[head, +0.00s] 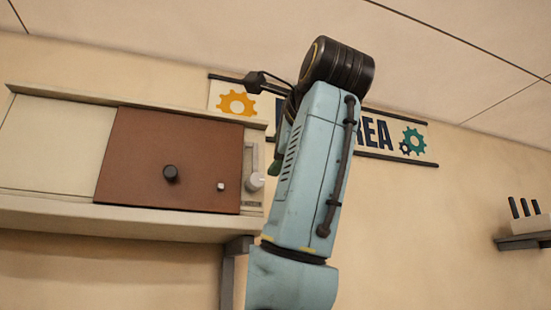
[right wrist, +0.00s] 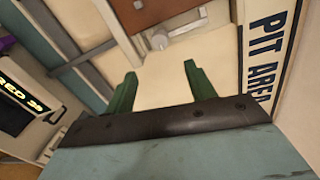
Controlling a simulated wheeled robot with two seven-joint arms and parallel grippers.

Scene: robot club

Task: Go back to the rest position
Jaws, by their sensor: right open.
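In the head view, my light blue right arm rises through the middle, its dark end near the ceiling. A small green piece shows at the arm's left edge, and the rest of the gripper is hidden behind the arm there. In the right wrist view, my right gripper (right wrist: 160,69) has its two green fingers apart with nothing between them. My left gripper is in neither view.
A wall cabinet (head: 50,140) with a brown panel (head: 140,160) and dark knob (head: 170,174) is left of the arm. A PIT AREA sign (head: 376,132) hangs behind it. A small shelf (head: 525,241) holds a block at the right. Bare wall lies between.

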